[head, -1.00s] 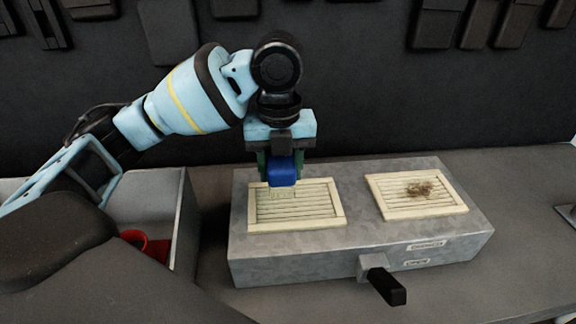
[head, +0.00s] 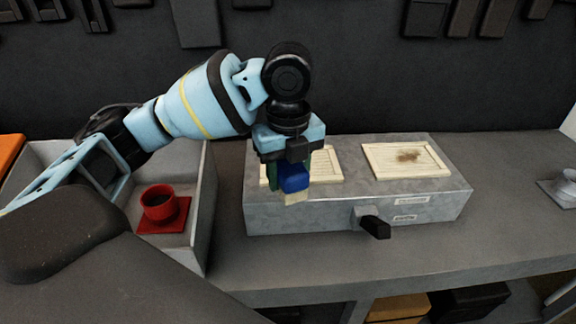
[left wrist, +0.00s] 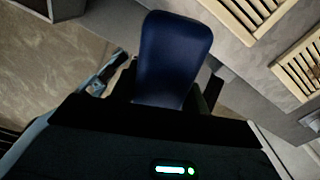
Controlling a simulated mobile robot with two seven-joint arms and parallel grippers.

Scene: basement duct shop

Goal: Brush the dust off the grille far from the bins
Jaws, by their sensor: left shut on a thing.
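My left gripper (head: 289,171) is shut on a brush with a blue handle (head: 294,183) and pale bristles, held over the front edge of the grey metal box (head: 310,214). In the left wrist view the blue handle (left wrist: 172,55) stands between the fingers. The left grille (head: 331,164) lies on the box top, partly hidden behind the gripper; no dust shows on its visible part. The right grille (head: 405,176) has a brown patch of dust (head: 409,156) near its middle. The brush is apart from the right grille. My right gripper is not in view.
A grey bin (head: 209,205) at the left holds a red cup (head: 160,204) on a red square. A black handle (head: 376,228) sticks out from the box front. A pale object (head: 562,188) lies at the far right. The bench right of the box is mostly clear.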

